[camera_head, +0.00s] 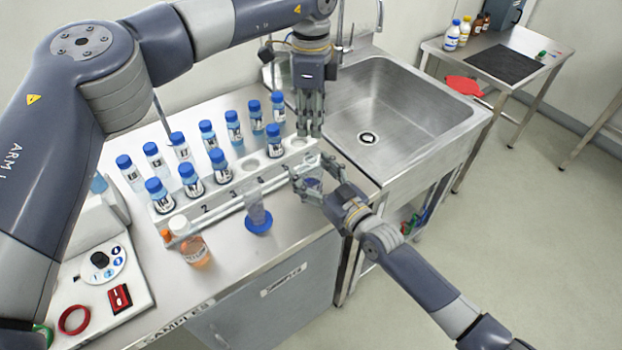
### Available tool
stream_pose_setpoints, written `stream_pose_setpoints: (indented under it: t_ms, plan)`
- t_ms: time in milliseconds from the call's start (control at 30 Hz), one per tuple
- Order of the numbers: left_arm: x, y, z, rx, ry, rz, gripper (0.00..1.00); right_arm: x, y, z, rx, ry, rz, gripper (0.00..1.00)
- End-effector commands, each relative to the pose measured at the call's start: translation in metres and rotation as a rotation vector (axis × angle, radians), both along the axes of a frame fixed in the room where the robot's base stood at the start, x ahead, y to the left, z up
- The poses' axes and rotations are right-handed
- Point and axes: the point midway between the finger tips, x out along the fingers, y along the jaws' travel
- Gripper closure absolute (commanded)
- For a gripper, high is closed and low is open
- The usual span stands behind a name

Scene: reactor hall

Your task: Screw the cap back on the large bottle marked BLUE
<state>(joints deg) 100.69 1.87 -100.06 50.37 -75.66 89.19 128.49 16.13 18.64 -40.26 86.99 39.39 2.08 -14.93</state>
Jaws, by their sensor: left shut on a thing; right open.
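My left gripper (312,126) points down over the right end of the sample rack, beside the sink. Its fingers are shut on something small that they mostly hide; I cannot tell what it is. My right gripper (307,178) is open at the front right of the counter. Its fingers are around or beside a small clear vessel with a bluish tint (313,186), partly hidden by them. I cannot read BLUE on any label, so I cannot tell which is the large bottle. No loose cap is clearly visible.
Several blue-capped bottles (191,179) stand in and behind the white numbered rack (228,196). A measuring cylinder (256,205) and an orange bottle (194,250) stand in front. The steel sink (400,110) is empty. A side table (505,65) holds more bottles.

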Motion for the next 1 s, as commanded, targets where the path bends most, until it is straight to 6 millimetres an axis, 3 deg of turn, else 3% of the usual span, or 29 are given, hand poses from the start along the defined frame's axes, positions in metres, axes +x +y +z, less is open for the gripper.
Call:
stream_pose_setpoints:
  t_ms: [400, 700, 867, 1000]
  plan:
    - [0.000, 0.000, 0.000, 0.000, 0.000, 0.000, 0.81, 0.005, 0.004, 0.000, -0.001, 0.001, 0.000, 0.32]
    - [0.000, 0.000, 0.000, 0.000, 0.000, 0.000, 0.81, 0.005, 0.004, 0.000, -0.001, 0.001, 0.000, 1.00]
    - [0.000, 0.000, -0.006, 0.000, 0.002, 0.000, 0.81, 0.005, 0.004, 0.000, -0.001, 0.001, 0.000, 1.00]
    - [-0.001, 0.000, -0.024, -0.001, 0.003, -0.001, 0.81, 0.005, 0.004, 0.000, -0.001, 0.001, 0.000, 1.00]
